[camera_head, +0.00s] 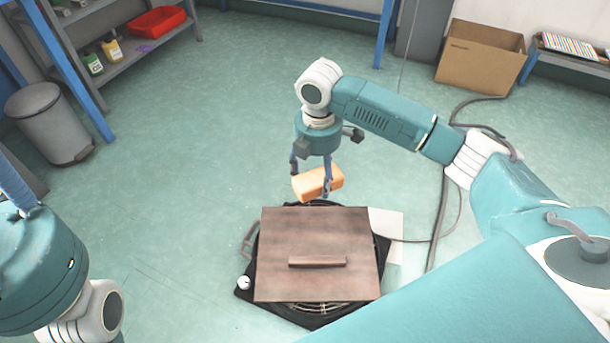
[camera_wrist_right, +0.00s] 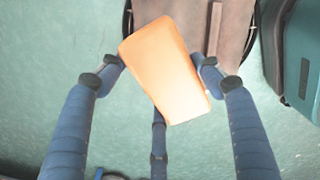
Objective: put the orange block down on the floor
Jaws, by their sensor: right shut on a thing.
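The orange block (camera_head: 318,183) is held in my right gripper (camera_head: 312,176), just beyond the far edge of a brown wooden lid in the head view. In the right wrist view the block (camera_wrist_right: 165,70) sits tilted between the fingers of the right gripper (camera_wrist_right: 160,75), which are shut on it. The green floor (camera_head: 190,180) lies around and below; how high the block is above it is hard to tell. My left arm shows at the lower left of the head view, but its gripper fingers are not visible.
The wooden lid (camera_head: 318,235) with a handle lies on a black round-framed device (camera_head: 310,312). A grey bin (camera_head: 48,122) stands at the left, and a cardboard box (camera_head: 480,58) at the back right. Cables run along the floor at the right. The floor left of centre is clear.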

